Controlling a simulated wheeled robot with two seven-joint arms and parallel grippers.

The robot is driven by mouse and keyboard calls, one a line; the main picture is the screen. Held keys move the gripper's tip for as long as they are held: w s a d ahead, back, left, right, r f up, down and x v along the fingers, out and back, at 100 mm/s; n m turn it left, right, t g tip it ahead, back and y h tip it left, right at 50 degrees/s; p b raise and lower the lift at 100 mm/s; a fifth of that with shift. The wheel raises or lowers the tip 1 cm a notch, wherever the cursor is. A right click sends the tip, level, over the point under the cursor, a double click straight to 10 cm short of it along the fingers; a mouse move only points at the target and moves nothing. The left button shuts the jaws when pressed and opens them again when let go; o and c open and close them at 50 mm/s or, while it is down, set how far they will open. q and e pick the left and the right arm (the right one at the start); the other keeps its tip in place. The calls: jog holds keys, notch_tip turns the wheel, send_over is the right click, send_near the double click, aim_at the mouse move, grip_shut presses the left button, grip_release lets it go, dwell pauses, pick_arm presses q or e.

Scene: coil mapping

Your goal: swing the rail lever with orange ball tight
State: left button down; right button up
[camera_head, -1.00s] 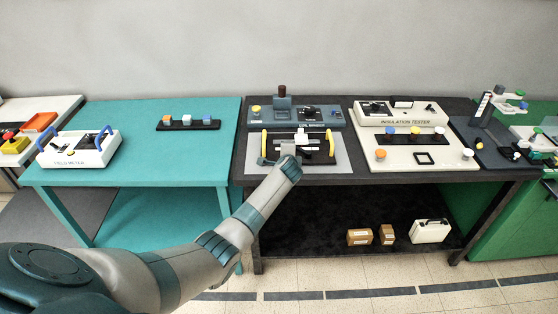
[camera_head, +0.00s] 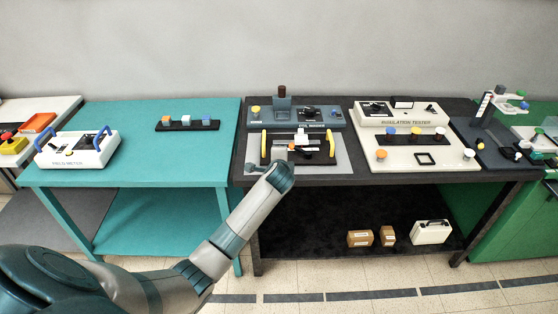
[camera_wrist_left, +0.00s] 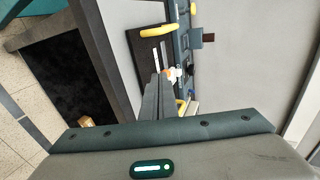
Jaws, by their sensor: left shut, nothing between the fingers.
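The rail device lies on a grey mat (camera_head: 342,160) on the dark table, with a dark base and two yellow handles (camera_head: 331,143). A small orange ball (camera_head: 306,150) shows near its middle, just right of my left gripper (camera_head: 280,153). In the left wrist view, the orange ball (camera_wrist_left: 180,72) is small, beside a white part just beyond the fingertips. The left gripper's fingers (camera_wrist_left: 158,82) are together there and hold nothing. I cannot tell whether they touch the lever. The lever itself is mostly hidden by my gripper and too small to make out. My right gripper is not in view.
A coil device (camera_head: 325,117) stands right behind the mat. The white insulation tester (camera_head: 402,114) and a cream board (camera_head: 380,164) with coloured knobs are to the right. The teal table (camera_head: 140,165) on the left has a wide clear area.

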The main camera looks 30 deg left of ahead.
pick_arm(q)
jog(key=shift+s+d+r, duration=0.1)
jog(key=shift+s+r, duration=0.15)
jog(key=shift+s, duration=0.3)
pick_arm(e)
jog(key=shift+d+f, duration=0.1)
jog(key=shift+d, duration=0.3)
pick_arm(q)
jog(key=shift+f, duration=0.1)
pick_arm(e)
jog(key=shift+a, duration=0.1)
